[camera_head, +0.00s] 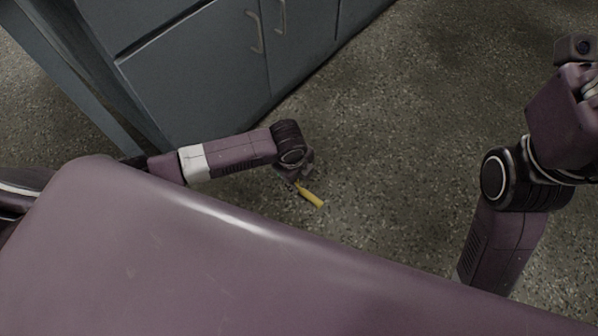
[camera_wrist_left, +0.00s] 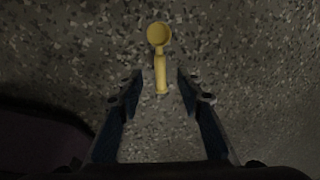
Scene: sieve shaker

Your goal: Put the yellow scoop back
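The yellow scoop (camera_head: 312,196) lies on the speckled floor, partly hidden by my left gripper in the head view. In the left wrist view the scoop (camera_wrist_left: 160,66) has its round bowl at the top and its handle pointing down toward the gripper. My left gripper (camera_head: 294,181) is low, right at the scoop. In the wrist view its fingers (camera_wrist_left: 160,74) are spread, with the handle between the fingertips and a gap on both sides. My right arm stands raised at the right edge; its gripper is mostly cut off there.
A blue-grey cabinet (camera_head: 197,68) with handled doors stands behind my left arm at the upper left. The speckled floor (camera_head: 420,100) is clear to the right of the scoop, up to my right arm. My own purple body fills the bottom of the head view.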

